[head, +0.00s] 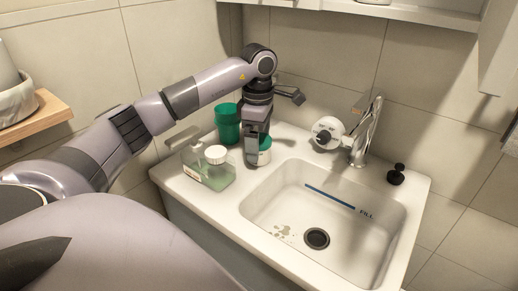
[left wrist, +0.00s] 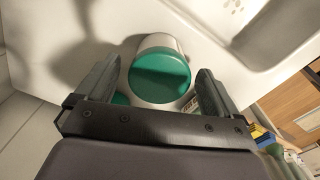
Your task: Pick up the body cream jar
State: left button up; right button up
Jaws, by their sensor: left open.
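The body cream jar (head: 265,153) is white with a green lid and stands upright on the counter behind the sink's left corner. My left gripper (head: 256,160) is over it, pointing down, and partly hides it in the head view. In the left wrist view the jar's green lid (left wrist: 160,76) lies between the two spread fingers of my left gripper (left wrist: 157,68). A gap shows on each side, so the fingers look apart from the jar. My right gripper is in neither view.
A clear bottle (head: 214,177) with a white cap stands left of the jar, and a green cup (head: 227,124) stands behind it, both close. The sink basin (head: 290,205), chrome faucet (head: 367,135) and a white round object (head: 327,130) are to the right. Tiled walls stand behind.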

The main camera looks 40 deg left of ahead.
pick_arm(q)
jog(key=shift+f, duration=0.95)
jog(key=shift+c, duration=0.3)
jog(key=c, duration=1.1)
jog(key=shift+o, duration=0.2)
jog(key=shift+r, duration=0.1)
jog(key=shift+r, duration=0.6)
notch_tip(320, 180, up, 2)
jog(key=shift+r, duration=0.15)
jog(key=s+d, duration=0.3)
jog(key=s, duration=0.1)
jog(key=s+d+b, duration=0.1)
jog(key=s+d, duration=0.3)
jog(key=s, duration=0.1)
jog(key=s+d, duration=0.4)
jog(key=s, duration=0.1)
jog(key=shift+d+b, duration=0.15)
jog(key=shift+b, duration=0.15)
